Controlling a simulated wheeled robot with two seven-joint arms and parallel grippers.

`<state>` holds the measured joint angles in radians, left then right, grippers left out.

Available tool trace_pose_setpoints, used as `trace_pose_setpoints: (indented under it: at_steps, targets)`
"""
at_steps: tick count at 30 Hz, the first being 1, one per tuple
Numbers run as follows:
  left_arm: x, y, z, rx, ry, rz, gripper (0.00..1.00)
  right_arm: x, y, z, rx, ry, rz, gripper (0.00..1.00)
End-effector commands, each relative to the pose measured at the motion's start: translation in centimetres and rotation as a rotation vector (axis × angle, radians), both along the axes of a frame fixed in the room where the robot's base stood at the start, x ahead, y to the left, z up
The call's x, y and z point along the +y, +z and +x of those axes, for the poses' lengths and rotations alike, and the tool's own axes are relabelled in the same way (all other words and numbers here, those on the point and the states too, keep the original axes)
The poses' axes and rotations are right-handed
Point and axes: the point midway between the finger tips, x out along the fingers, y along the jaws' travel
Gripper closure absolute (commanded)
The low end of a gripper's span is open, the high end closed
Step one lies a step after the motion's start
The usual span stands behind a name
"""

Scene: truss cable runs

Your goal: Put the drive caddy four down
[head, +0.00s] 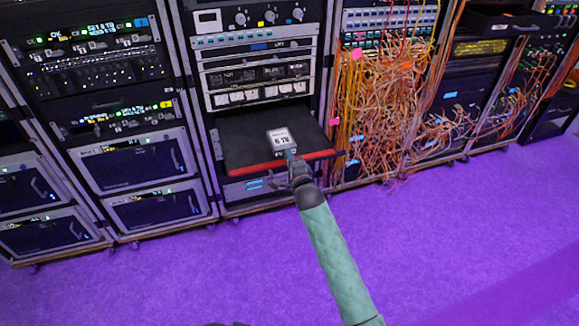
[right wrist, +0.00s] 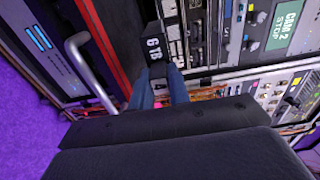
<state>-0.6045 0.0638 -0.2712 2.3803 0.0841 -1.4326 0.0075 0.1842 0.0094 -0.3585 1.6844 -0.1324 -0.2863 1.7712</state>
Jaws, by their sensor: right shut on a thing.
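A drive caddy (head: 280,140), a small block with a pale label reading "6 TB", shows over the dark pull-out shelf (head: 239,143) in the head view. My right gripper (head: 291,158) is shut on the caddy's near end, at the shelf's red front edge. In the right wrist view the caddy (right wrist: 153,45) sits between the two blue fingertips (right wrist: 158,80), its label in plain sight. I cannot tell whether the caddy touches the shelf or is a little above it. My left gripper is not in view.
The shelf's red lip (head: 247,170) sticks out of the rack. A rack with tangled orange cables (head: 385,100) stands close on the right. Racks with handled cases (head: 133,161) stand on the left. The purple floor (head: 200,280) in front is clear.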

Motion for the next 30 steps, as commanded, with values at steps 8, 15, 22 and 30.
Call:
trace_pose_setpoints:
  at_steps: [8, 15, 22, 30]
  targets:
    - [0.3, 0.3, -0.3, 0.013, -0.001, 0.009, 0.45, 0.0, -1.4, 0.4, 0.000, 0.000, -0.001, 1.00]
    - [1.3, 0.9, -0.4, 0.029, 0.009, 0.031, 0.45, 0.1, -4.1, 0.4, -0.001, 0.000, 0.000, 1.00]
    - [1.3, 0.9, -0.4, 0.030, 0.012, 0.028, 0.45, 0.0, -4.1, 0.4, -0.003, 0.000, 0.001, 1.00]
    - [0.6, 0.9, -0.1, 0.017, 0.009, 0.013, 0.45, 0.0, -4.7, 0.4, -0.001, 0.000, 0.000, 0.76]
